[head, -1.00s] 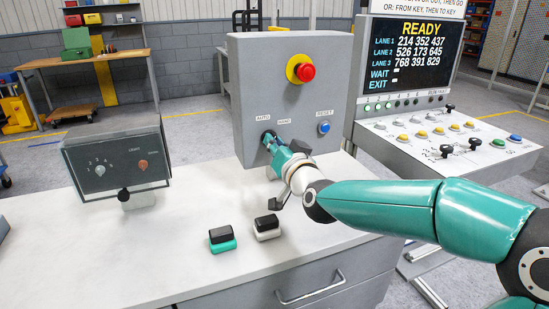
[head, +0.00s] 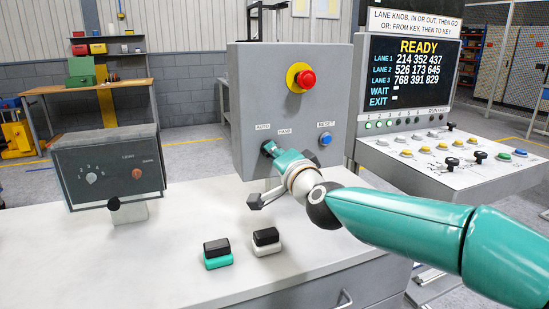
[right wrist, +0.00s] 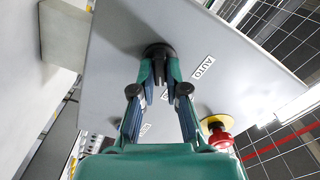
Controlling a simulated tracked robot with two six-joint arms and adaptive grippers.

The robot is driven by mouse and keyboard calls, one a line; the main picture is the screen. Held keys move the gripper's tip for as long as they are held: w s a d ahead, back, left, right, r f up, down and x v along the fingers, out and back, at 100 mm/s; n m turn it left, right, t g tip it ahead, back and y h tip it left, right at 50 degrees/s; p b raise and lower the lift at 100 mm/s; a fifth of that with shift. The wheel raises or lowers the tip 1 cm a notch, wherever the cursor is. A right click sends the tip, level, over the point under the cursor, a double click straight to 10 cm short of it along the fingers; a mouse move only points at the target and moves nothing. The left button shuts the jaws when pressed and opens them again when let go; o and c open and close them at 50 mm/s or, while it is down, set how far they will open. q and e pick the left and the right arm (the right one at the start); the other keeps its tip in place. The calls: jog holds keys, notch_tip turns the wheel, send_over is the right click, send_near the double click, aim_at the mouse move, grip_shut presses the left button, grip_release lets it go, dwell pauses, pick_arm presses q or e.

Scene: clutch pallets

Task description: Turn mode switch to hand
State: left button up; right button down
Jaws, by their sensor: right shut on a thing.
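The mode switch (right wrist: 157,48) is a dark round knob on the front of the grey control box (head: 245,90). The AUTO label (head: 263,127) is above it to the left and the HAND label (head: 285,132) above it to the right. My right gripper (head: 270,150) is at the switch. In the right wrist view its two fingers (right wrist: 160,72) are closed on the knob. The fingers hide the knob's grip, so I cannot tell which label it points to. My left gripper is not in view.
A red emergency button (head: 307,79) on a yellow ring and a blue RESET button (head: 325,140) are on the same box. Two small black-topped blocks (head: 216,247) (head: 266,237) stand on the white bench (head: 160,265). A console (head: 450,150) stands at the right.

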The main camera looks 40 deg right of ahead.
dwell(0.3)
jog(key=c, duration=1.2)
grip_release()
jog(key=shift+d, duration=0.1)
jog(key=v, duration=1.2)
jog(key=shift+f, duration=0.1)
